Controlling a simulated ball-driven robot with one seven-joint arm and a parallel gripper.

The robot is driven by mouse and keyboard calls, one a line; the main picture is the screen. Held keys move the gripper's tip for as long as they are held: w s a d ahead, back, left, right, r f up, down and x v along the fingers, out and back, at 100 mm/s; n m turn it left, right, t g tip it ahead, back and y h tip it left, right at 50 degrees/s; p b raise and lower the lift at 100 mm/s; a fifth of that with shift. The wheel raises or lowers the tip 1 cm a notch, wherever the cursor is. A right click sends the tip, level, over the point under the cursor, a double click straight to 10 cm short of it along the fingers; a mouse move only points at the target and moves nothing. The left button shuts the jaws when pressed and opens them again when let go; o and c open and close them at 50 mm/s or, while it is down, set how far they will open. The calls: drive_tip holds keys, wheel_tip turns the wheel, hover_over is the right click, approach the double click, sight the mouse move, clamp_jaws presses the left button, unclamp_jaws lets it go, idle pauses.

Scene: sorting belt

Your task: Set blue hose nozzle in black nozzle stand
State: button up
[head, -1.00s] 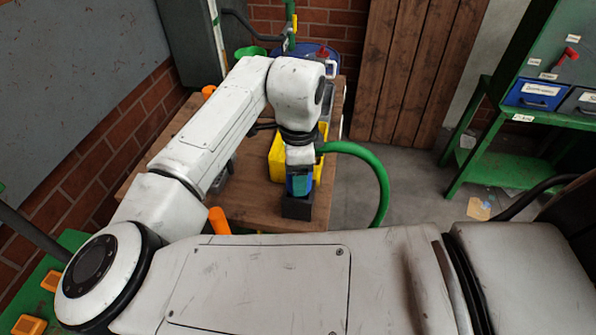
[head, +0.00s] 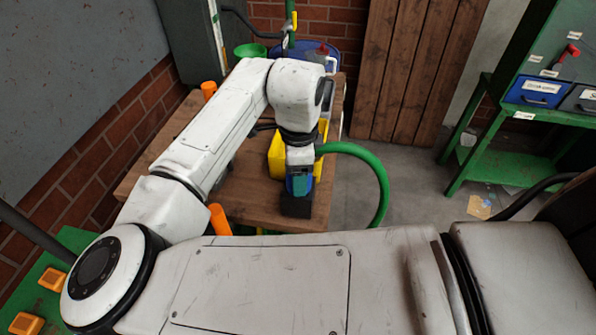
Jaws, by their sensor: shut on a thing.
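The blue hose nozzle (head: 300,186) is at the end of my arm, with a green hose (head: 372,170) curving from it to the right and down past the table edge. My gripper (head: 299,171) is shut on the nozzle, its fingers mostly hidden by the wrist. The black nozzle stand (head: 296,207) stands on the near right part of the wooden table (head: 255,205). The nozzle is directly over the stand in this view, its lower end meeting the stand's top edge. I cannot tell whether it is inside.
A yellow bin (head: 277,158) is just behind my wrist. Orange posts (head: 219,219) stand at the table's left and near edges. A green funnel (head: 250,51) and a blue tub (head: 330,50) are at the back. A green shelf (head: 505,160) is at right, with open floor between.

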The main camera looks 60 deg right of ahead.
drive_tip(key=o, duration=1)
drive_tip(key=shift+c, duration=0.2)
wheel_tip(320, 180, up, 11)
drive_tip(key=shift+f, duration=0.1)
idle(0.4)
